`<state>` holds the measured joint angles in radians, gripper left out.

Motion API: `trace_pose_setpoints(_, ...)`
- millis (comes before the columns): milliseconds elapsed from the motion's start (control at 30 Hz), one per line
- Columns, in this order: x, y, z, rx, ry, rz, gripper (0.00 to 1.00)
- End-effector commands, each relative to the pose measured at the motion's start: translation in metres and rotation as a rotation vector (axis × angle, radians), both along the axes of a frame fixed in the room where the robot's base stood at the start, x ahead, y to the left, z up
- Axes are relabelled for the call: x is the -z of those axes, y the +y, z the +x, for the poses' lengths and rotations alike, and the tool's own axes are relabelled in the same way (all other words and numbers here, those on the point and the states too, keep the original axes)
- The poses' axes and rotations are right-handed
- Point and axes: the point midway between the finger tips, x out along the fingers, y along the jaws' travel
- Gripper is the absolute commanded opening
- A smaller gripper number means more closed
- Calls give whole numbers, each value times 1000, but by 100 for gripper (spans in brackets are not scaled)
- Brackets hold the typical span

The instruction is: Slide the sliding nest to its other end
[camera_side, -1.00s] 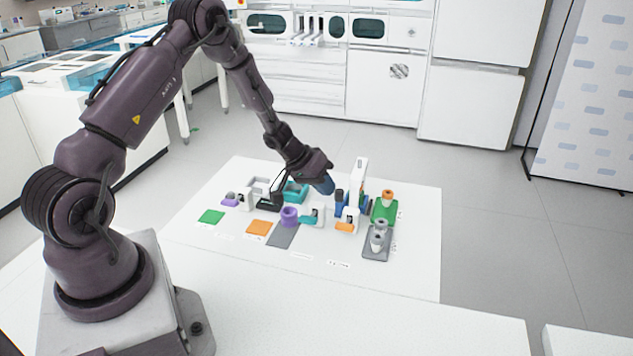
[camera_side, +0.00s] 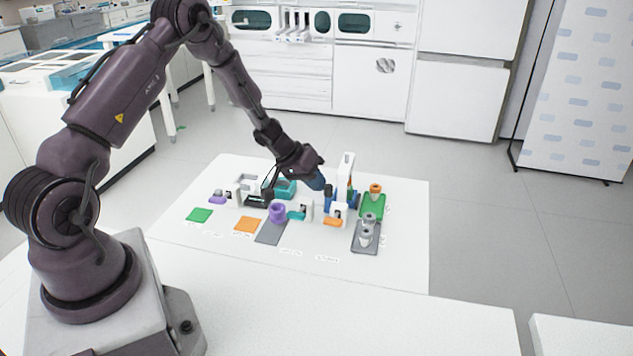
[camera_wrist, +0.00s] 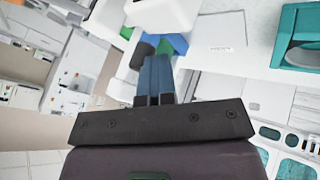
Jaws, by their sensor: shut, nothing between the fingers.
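My gripper (camera_side: 317,181) is shut and empty, with its blue fingers pointing down over the back middle of the white work sheet. In the wrist view its fingertips (camera_wrist: 158,60) are together. Just beyond them in that view are a blue part (camera_wrist: 178,42) and a white block (camera_wrist: 165,12). In the side view a tall white upright (camera_side: 346,170) with blue parts stands just right of the gripper, apparently a little apart. Small white holders carry purple (camera_side: 217,200), teal (camera_side: 297,215) and orange (camera_side: 333,222) parts. I cannot tell which piece is the sliding nest.
A teal open box (camera_side: 286,188) and a black piece (camera_side: 257,202) lie left of the gripper. A purple cup (camera_side: 278,212) stands by a grey mat (camera_side: 270,233). A green plate (camera_side: 372,208) and a grey plate (camera_side: 366,245) are at right.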

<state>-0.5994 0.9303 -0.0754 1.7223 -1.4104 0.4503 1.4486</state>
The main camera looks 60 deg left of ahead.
Motion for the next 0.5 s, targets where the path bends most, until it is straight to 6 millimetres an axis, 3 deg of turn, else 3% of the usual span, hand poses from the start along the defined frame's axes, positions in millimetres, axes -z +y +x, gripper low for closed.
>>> trace_pose_setpoints(167, 0, 33, -19, -12, 4, 9, 0)
trace_pose_setpoints(300, -31, 41, -39, -11, 2, 15, 0)
trace_pose_setpoints(500, -63, 50, -62, -13, 4, 15, 0)
